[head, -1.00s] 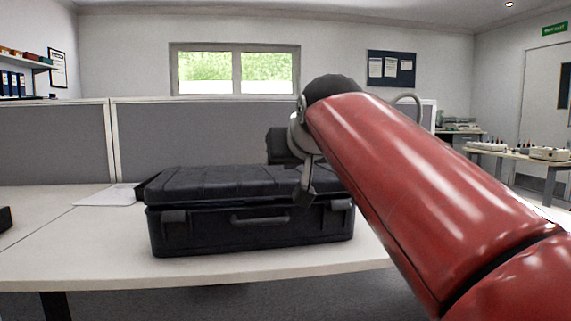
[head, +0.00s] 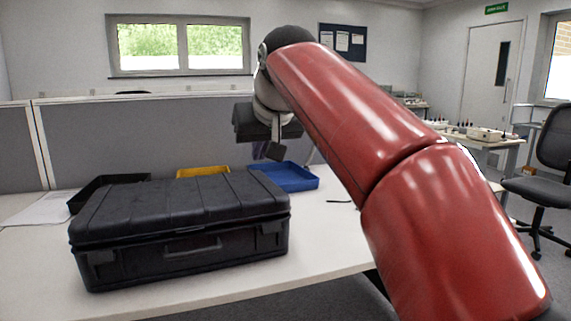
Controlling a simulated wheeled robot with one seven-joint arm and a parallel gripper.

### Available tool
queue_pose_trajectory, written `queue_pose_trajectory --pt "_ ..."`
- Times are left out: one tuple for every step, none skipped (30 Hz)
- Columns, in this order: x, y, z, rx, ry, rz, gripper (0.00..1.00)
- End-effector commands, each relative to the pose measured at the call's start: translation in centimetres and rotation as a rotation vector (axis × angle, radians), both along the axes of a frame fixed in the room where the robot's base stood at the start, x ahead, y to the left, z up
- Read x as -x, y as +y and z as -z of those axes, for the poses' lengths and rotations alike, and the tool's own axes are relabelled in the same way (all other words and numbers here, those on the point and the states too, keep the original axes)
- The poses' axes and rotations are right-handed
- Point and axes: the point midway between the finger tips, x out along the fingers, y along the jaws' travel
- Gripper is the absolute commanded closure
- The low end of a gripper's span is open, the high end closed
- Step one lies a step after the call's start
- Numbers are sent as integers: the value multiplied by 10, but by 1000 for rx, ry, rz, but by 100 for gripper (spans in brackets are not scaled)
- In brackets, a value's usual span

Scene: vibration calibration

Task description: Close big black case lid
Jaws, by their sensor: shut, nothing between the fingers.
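The big black case (head: 180,262) stands on the white desk, its front handle and latches facing me. Its ribbed lid (head: 185,202) lies down over the base, with a thin seam along the front; I cannot tell whether it is latched. My gripper (head: 275,152) is shut and empty. It is raised behind and above the case's right end, apart from the lid. My arm partly hides it, so the fingers show only in small part.
Behind the case are a black tray (head: 88,189), a yellow tray (head: 203,172) and a blue tray (head: 288,178). Papers (head: 38,210) lie at left. A grey partition (head: 130,138) closes the desk's back. The desk right of the case is mostly clear.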

Motion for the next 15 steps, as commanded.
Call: queue_pose_trajectory --pt "-3 2 4 1 3 -1 100" --pt "-4 2 7 2 3 -1 100" --pt "-8 3 12 1 4 0 100" --pt "-11 3 16 1 5 0 100" --pt "-14 4 20 1 5 0 100" --pt "-19 6 26 2 6 0 100" --pt "-23 7 30 2 6 0 100" --pt "-28 8 35 1 4 0 100" --pt "-33 10 42 1 5 1 100" --pt "-38 11 46 1 5 1 100" --pt "-42 12 51 1 6 1 100" --pt "-48 14 57 1 4 1 100" --pt "-52 15 62 1 4 1 100" --pt "-56 17 66 1 4 0 100" --pt "-61 19 72 1 3 0 100"
